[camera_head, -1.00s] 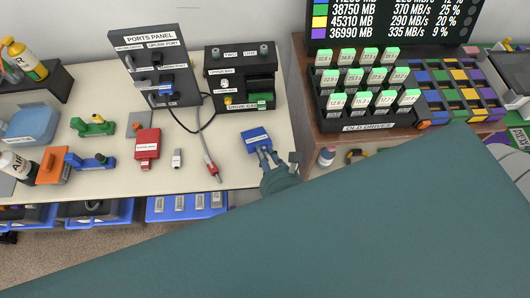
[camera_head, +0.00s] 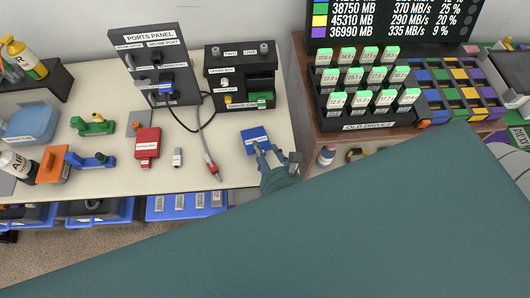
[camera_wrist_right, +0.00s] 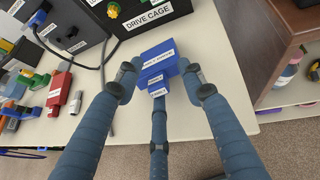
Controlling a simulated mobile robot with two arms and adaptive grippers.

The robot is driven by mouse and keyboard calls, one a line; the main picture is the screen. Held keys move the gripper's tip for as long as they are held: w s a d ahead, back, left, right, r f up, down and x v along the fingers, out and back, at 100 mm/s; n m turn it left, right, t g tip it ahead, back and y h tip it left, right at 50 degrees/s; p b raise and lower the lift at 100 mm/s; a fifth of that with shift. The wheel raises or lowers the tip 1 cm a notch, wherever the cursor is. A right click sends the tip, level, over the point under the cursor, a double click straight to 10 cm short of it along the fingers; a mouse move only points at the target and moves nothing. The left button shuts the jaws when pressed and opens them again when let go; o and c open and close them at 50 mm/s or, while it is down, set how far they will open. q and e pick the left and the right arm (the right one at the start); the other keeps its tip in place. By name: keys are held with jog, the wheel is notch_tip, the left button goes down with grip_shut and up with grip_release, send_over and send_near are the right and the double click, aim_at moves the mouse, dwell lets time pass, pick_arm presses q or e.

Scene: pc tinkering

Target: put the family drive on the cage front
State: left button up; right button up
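The family drive (camera_head: 256,139) is a blue box with a white label, lying on the pale table near its front edge. It also shows in the right wrist view (camera_wrist_right: 159,60). My right gripper (camera_head: 276,154) is at its near side. In the wrist view, the gripper's (camera_wrist_right: 160,78) two side fingers are spread to the left and right of the drive, with a third finger below; I see no firm grip. The black drive cage (camera_head: 226,107) stands behind the drive, with knobs and a green-fronted unit in its right side. My left gripper is out of view.
A ports panel (camera_head: 130,58) with cables stands left of the cage. A red box (camera_head: 147,143) and a small grey plug (camera_head: 177,157) lie to the left. An old drives rack (camera_head: 330,119) stands on the right. The table between drive and cage is mostly clear.

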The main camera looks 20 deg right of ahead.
jog(key=v, duration=0.7)
jog(key=shift+s, duration=0.2)
dwell(0.8)
jog(key=shift+s+r, duration=0.1)
jog(key=v, duration=1.2)
dwell(0.9)
